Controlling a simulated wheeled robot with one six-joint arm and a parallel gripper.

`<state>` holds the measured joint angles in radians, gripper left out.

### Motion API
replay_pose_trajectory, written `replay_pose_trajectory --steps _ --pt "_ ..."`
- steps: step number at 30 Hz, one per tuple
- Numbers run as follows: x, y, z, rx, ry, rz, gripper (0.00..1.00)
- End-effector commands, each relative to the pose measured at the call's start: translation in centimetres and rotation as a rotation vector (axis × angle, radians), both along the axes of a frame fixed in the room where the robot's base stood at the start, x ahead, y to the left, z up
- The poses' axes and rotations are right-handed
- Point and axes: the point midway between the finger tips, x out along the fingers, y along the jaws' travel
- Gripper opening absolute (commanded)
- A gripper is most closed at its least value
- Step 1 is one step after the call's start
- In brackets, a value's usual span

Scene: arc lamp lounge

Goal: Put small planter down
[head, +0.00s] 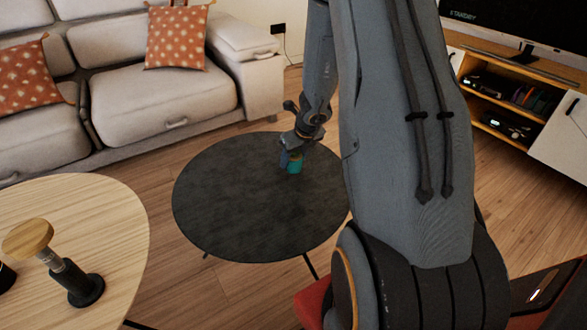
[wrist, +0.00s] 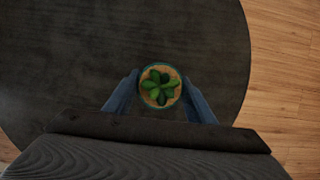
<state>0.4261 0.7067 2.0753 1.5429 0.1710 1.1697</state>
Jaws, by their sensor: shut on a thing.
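The small planter (wrist: 160,88) is a round teal pot with a green plant in brown soil, seen from above in the wrist view. In the head view the teal planter (head: 295,166) shows at the end of my arm, over the far right part of the round black table (head: 235,205). My gripper (wrist: 160,90) is shut on the planter, one blue finger on each side of it. I cannot tell whether its base touches the tabletop. The black tabletop (wrist: 70,60) fills most of the wrist view.
A light wood table (head: 110,235) at the lower left holds a dark grinder-like object with a wooden top (head: 70,275). A pale sofa (head: 165,105) with orange cushions (head: 178,38) stands behind. A TV cabinet (head: 510,95) is at the right. The black table is otherwise bare.

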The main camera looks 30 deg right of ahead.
Motion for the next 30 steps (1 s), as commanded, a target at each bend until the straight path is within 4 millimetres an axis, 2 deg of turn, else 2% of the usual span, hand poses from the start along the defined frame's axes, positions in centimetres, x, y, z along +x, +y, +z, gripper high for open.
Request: replay_pose_trajectory --steps 3,7,23,24,27,30 --pt "0.1 0.0 -1.8 0.001 0.001 -0.002 0.21" --pt "0.0 0.0 -2.9 0.001 0.001 -0.001 0.21" --pt "0.0 0.0 -3.5 0.000 0.000 0.000 0.21" --pt "0.0 0.0 -3.5 0.000 0.001 0.000 0.53" --pt "0.0 0.0 -3.5 0.000 0.001 0.000 0.69" --pt "0.0 0.0 -3.5 0.001 0.001 0.000 0.69"
